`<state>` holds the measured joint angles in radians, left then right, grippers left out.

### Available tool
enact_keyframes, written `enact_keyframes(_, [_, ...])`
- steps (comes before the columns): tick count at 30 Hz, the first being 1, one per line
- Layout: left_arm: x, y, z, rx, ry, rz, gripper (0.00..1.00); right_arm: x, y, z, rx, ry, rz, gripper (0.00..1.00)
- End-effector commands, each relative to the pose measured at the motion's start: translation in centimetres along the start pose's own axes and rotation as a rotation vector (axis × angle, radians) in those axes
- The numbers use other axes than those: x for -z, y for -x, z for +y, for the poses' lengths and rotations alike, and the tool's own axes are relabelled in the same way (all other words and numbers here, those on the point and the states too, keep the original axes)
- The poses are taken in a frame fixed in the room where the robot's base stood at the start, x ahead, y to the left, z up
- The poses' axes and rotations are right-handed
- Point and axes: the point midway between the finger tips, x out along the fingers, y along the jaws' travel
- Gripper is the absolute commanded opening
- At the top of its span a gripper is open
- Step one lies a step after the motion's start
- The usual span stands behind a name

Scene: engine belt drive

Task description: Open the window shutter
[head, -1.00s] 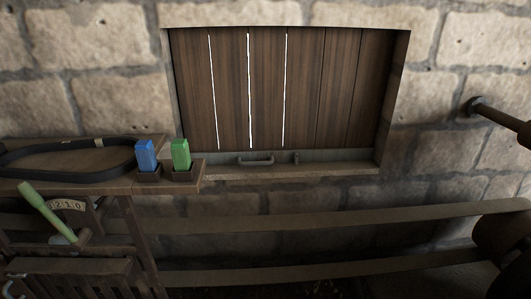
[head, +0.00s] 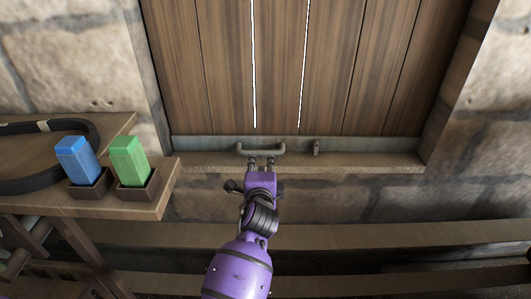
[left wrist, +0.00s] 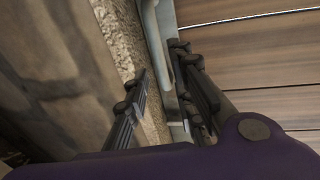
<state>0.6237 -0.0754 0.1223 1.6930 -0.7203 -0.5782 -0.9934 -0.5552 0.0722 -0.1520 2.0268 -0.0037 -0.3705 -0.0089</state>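The window shutter (head: 335,70) is closed, made of dark vertical wooden planks with bright light in two gaps. A grey rail (head: 370,145) runs along its bottom and carries a small metal handle (head: 261,150). A small catch-like piece (head: 316,147) sits to the right of the handle. My purple left gripper (head: 261,162) is just in front of and below the handle, its fingers pointing at it. In the left wrist view the left gripper's fingers (left wrist: 165,92) are spread apart, with a grey metal strip visible beyond them. Contact with the handle cannot be told. My right gripper is not in view.
A stone sill (head: 330,165) lies under the shutter. At left, a wooden shelf (head: 110,208) holds a blue block (head: 78,158), a green block (head: 129,159) and a black belt (head: 50,180). A wooden beam (head: 400,238) runs below the window.

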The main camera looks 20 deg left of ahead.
Motion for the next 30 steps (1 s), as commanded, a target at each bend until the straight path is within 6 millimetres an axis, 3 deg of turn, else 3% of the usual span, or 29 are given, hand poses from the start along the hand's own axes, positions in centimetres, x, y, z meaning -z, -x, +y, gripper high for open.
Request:
enact_keyframes(3, [0.0, -2.0, -0.1, 0.0, 0.001, 0.0, 0.23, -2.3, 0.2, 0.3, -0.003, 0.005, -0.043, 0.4])
enact_keyframes(6, [0.1, -3.7, 0.0, 0.0, 0.001, 0.001, 0.23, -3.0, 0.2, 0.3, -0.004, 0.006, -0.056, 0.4])
enact_keyframes(13, [0.0, -6.3, 0.0, -0.001, 0.004, 0.001, 0.23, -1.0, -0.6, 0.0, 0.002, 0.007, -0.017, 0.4])
enact_keyframes(23, [0.0, -6.8, -0.1, 0.001, 0.006, 0.002, 0.23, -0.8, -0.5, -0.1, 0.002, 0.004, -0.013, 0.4])
enact_keyframes(28, [0.0, -6.7, -0.1, 0.001, 0.006, 0.002, 0.02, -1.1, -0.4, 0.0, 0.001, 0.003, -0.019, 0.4])
enact_keyframes(30, [0.0, -6.7, -0.1, 0.001, 0.006, 0.002, 0.0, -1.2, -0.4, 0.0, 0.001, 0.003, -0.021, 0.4])
